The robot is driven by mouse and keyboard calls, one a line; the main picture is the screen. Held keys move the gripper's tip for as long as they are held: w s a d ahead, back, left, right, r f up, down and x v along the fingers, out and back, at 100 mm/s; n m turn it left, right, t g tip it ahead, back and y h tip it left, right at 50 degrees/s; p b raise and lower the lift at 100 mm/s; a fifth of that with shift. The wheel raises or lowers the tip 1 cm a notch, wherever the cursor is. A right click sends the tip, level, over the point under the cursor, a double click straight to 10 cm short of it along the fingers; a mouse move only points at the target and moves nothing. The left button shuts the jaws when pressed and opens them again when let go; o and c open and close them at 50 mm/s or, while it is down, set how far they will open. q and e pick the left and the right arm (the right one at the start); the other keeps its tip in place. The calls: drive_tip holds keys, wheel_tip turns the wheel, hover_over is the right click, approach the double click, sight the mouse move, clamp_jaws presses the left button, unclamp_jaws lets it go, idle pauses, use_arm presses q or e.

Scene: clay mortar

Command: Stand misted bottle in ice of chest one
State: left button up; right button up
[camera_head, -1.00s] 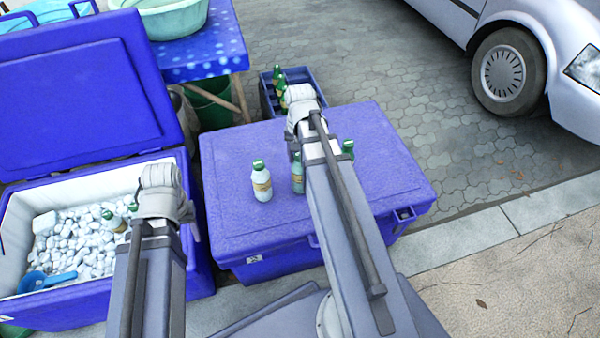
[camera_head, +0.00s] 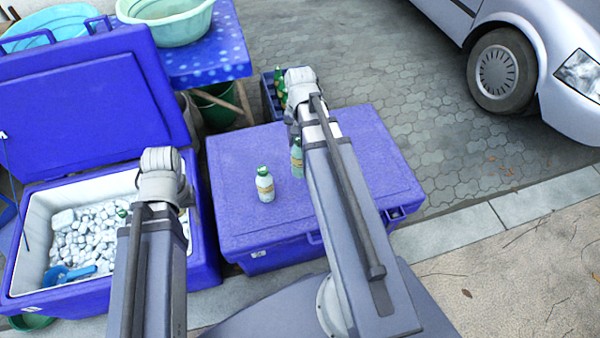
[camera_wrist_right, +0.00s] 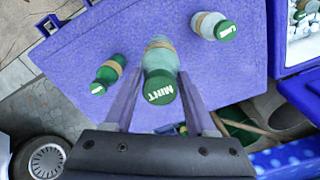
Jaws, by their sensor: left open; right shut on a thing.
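My right gripper (camera_wrist_right: 163,103) is shut on a pale, frosted-looking bottle with a green MINT cap (camera_wrist_right: 160,70); it also shows beside my right arm in the head view (camera_head: 297,160). Another pale bottle (camera_head: 265,185) stands on the closed blue chest's lid (camera_head: 240,160) and shows at upper right in the wrist view (camera_wrist_right: 214,26). A clearer green bottle (camera_wrist_right: 108,74) is on the lid at left, hidden by my arm in the head view. The open blue chest (camera_head: 38,195) holds white ice (camera_head: 88,238). My left wrist is over it, its fingers hidden.
A blue scoop (camera_head: 68,273) and a green-capped bottle (camera_head: 122,214) are in the ice. The open chest's raised lid (camera_head: 90,110) stands behind it. A bottle crate (camera_head: 268,98) and a table with a basin (camera_head: 165,22) are beyond. The closed lid's right side is clear.

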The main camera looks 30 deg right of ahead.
drive_tip(key=shift+r+p, duration=2.95)
drive_tip(key=shift+r, duration=0.4)
clamp_jaws()
wheel_tip(320, 180, up, 5)
drive_tip(key=p, duration=0.4)
drive_tip(key=shift+f+p, duration=0.15)
drive_tip(key=shift+p, duration=0.15)
drive_tip(key=shift+a, duration=0.1)
